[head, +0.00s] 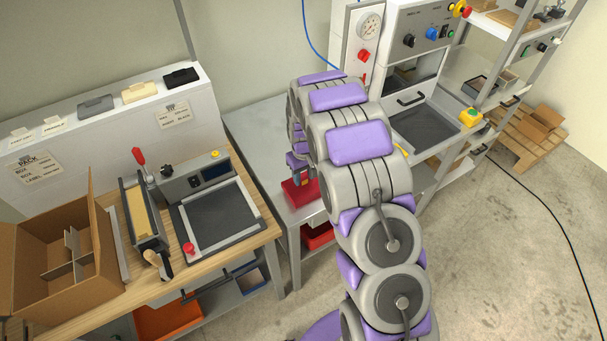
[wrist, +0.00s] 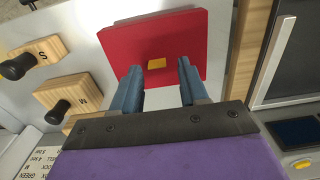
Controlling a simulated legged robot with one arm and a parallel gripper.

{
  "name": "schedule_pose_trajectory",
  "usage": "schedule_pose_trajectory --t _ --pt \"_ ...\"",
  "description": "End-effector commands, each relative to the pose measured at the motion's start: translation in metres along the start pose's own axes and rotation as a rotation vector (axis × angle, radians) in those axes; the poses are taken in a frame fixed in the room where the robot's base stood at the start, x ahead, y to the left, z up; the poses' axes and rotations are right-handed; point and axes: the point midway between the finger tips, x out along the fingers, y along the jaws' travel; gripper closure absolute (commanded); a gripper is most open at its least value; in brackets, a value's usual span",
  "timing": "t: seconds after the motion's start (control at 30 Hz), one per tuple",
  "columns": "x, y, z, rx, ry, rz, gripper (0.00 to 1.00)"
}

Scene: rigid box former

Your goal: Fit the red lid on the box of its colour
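Whether the tips reach the knob's height is unclear. My arm hides part of the table.
Wooden blocks with black knobs, marked S (wrist: 36,54) and M (wrist: 66,90), lie left of the lid in the wrist view. A red bin (head: 318,237) is below the table. A workbench with an open carton (head: 65,262) stands left; a press cabinet (head: 425,125) stands right.

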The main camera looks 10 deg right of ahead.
Motion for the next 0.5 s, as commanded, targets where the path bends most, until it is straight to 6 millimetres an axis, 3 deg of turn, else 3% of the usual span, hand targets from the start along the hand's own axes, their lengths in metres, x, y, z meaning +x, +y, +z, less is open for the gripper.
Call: schedule_pose_trajectory --t 0.13,0.5 --pt "0.0 0.0 0.0 0.0 0.0 0.0 0.44" --pt "-0.01 0.0 -0.001 0.0 0.002 0.001 0.44"
